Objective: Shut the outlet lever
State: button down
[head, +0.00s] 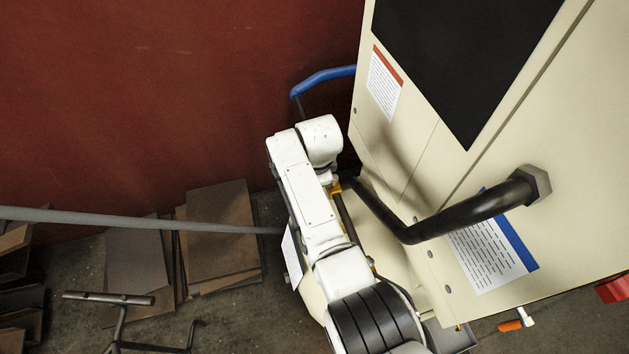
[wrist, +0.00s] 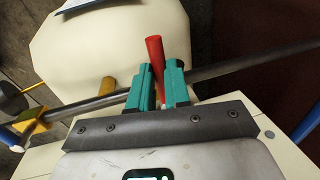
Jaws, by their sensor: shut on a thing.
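In the wrist view a red lever handle (wrist: 154,50) stands up between the two teal fingers of my gripper (wrist: 159,85). A dark metal pipe (wrist: 90,111) runs across behind the fingers. A yellow fitting (wrist: 33,123) sits on the pipe at the left, with a blue piece (wrist: 9,137) beside it. In the head view my white arm hides the gripper and the red lever.
A cream machine cabinet (head: 415,150) fills the right, with a thick black bent pipe (head: 455,222) jutting out. A blue handle (head: 325,76) stands beyond my arm. A grey bar (head: 140,223) crosses the left, above brown boards (head: 220,230) on the floor.

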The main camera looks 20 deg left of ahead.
jog(key=shift+w, duration=0.1)
jog(key=c, duration=1.1)
grip_release()
jog(key=r, duration=0.3)
jog(key=s+r+p, duration=0.1)
jog(key=r, duration=0.3)
jog(key=s+d+r+p, duration=0.1)
jog(key=r, duration=0.2)
jog(key=shift+d+r, duration=0.1)
jog(key=shift+r, duration=0.2)
